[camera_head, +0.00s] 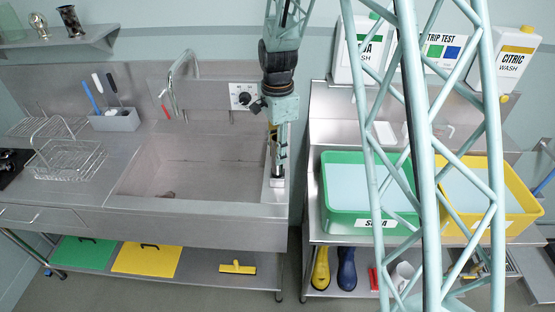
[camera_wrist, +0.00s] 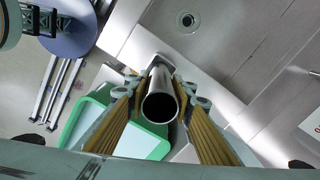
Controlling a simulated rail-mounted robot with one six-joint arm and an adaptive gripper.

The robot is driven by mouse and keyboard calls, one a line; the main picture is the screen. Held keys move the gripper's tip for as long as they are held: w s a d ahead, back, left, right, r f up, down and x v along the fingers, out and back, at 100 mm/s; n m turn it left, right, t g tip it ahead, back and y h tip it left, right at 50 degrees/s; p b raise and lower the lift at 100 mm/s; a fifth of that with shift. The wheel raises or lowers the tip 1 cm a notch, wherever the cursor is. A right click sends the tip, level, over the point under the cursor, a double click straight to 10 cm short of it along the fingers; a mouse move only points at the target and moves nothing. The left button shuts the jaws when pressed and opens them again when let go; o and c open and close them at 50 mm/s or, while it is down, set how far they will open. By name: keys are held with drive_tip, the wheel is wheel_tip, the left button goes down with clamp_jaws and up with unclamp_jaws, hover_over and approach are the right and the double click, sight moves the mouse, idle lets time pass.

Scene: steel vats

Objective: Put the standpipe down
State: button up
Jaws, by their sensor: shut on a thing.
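The standpipe (camera_wrist: 160,106) is a grey steel tube, seen from its open top end in the wrist view. My gripper (camera_wrist: 161,82) is shut on it, with a ribbed tan finger on each side. In the head view my gripper (camera_head: 275,135) points down over the right ledge of the steel sink (camera_head: 205,165), and the standpipe (camera_head: 284,150) looks upright. A small pale block (camera_head: 277,183) shows on the ledge at its lower end. I cannot tell whether the pipe touches it. The round drain (camera_wrist: 187,20) lies bare in the basin in the wrist view.
A tap (camera_head: 181,75) stands behind the basin. Right of a gap are a green tub (camera_head: 372,226) and a yellow tub (camera_head: 510,228). A dish rack (camera_head: 65,160) and a brush holder (camera_head: 115,121) occupy the left counter. The basin floor is mostly clear.

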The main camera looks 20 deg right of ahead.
drive_tip(key=shift+f, duration=1.45)
drive_tip(key=shift+f, duration=0.15)
drive_tip(key=o, duration=0.9)
drive_tip(key=shift+o, duration=0.2)
drive_tip(key=shift+r, duration=0.2)
wheel_tip(320, 180, up, 11)
drive_tip(key=shift+r, duration=0.45)
drive_tip(key=shift+r, duration=0.1)
